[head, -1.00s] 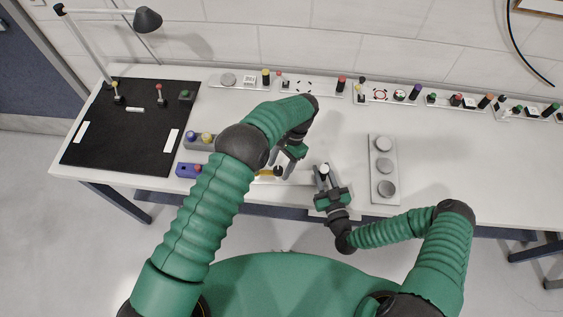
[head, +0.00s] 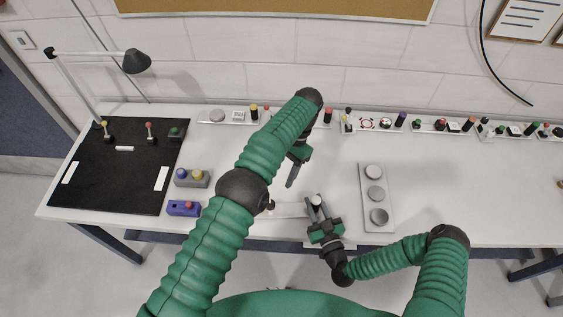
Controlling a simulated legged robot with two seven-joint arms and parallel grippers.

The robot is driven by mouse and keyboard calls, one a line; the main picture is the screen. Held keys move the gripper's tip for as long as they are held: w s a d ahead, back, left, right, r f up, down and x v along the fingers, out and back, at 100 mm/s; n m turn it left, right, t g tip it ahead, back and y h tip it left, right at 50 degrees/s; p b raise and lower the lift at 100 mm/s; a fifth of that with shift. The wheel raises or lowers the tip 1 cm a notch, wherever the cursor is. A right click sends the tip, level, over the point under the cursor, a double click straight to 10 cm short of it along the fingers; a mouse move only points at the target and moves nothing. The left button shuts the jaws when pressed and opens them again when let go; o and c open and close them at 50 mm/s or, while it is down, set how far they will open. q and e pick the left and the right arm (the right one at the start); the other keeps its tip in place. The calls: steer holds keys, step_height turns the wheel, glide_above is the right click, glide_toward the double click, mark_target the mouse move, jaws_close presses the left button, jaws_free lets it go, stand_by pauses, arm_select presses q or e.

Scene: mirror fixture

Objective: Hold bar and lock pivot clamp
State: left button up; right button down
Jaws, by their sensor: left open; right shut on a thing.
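A pale fixture strip (head: 290,211) lies near the table's front edge, with a small dark-and-pale knob (head: 270,207) at its left end, partly hidden by my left arm. A white-topped post (head: 316,201) stands at its right end. My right gripper (head: 315,208) is shut with its fingers on either side of this post. I cannot tell how the bar and post join. My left gripper (head: 293,178) is open and empty, pointing down behind the strip and apart from the knob. Whether the pivot clamp is locked is too small to tell.
A grey plate with three discs (head: 376,222) lies right of my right gripper. A grey button box (head: 205,181) and a blue box (head: 175,208) sit left. A black mat (head: 115,180) and lamp (head: 136,62) are far left. Small parts line the back.

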steer(key=c, duration=1)
jaws_free()
steer(key=shift+d, duration=0.1)
steer(key=shift+c, duration=0.2)
